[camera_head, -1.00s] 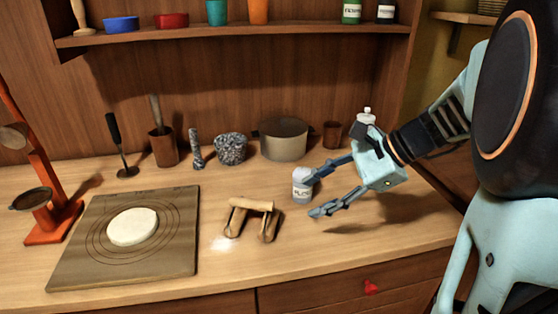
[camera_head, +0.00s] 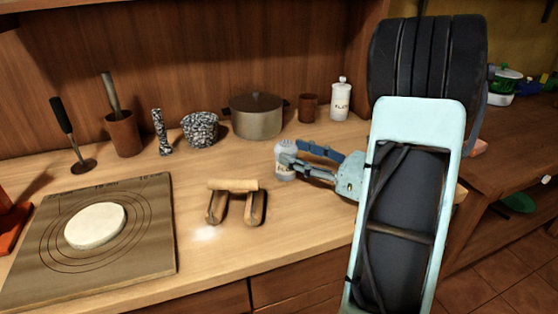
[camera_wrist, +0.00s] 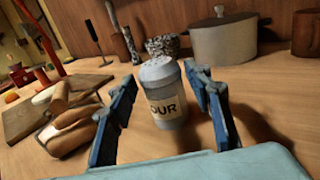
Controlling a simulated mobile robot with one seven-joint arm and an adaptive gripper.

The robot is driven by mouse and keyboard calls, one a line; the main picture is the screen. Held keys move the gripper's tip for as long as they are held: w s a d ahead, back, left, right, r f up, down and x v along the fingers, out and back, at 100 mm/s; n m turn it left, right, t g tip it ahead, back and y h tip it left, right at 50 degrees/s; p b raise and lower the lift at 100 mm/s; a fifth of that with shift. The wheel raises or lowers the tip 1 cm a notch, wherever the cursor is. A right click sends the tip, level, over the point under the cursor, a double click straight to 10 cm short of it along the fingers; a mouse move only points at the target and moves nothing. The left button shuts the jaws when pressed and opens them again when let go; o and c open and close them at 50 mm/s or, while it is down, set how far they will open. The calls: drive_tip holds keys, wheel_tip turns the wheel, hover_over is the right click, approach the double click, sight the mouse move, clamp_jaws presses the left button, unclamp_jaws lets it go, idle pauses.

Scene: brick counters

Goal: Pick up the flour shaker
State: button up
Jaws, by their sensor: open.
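The flour shaker (camera_head: 284,161) is a small pale can with a perforated grey lid, standing upright on the wooden counter. In the wrist view the flour shaker (camera_wrist: 163,95) shows a cream label reading "OUR" and sits between the two blue fingers. My gripper (camera_head: 299,158) is open, reaching in from the right. In the wrist view my gripper (camera_wrist: 160,95) has a finger on each side of the shaker. A gap shows on the left; the right finger is closer to the can, and I cannot tell whether it touches.
A wooden rolling-pin-like piece (camera_head: 235,200) lies left of the shaker. A board (camera_head: 150,240) with a dough disc (camera_head: 96,225) lies farther left. A lidded pot (camera_head: 256,118), a brown cup (camera_head: 308,108) and a white canister (camera_head: 340,99) stand behind. The counter's front strip is clear.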

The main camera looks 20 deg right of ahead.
drive_tip(key=x, duration=0.9)
drive_tip(key=shift+c, duration=0.4)
clamp_jaws()
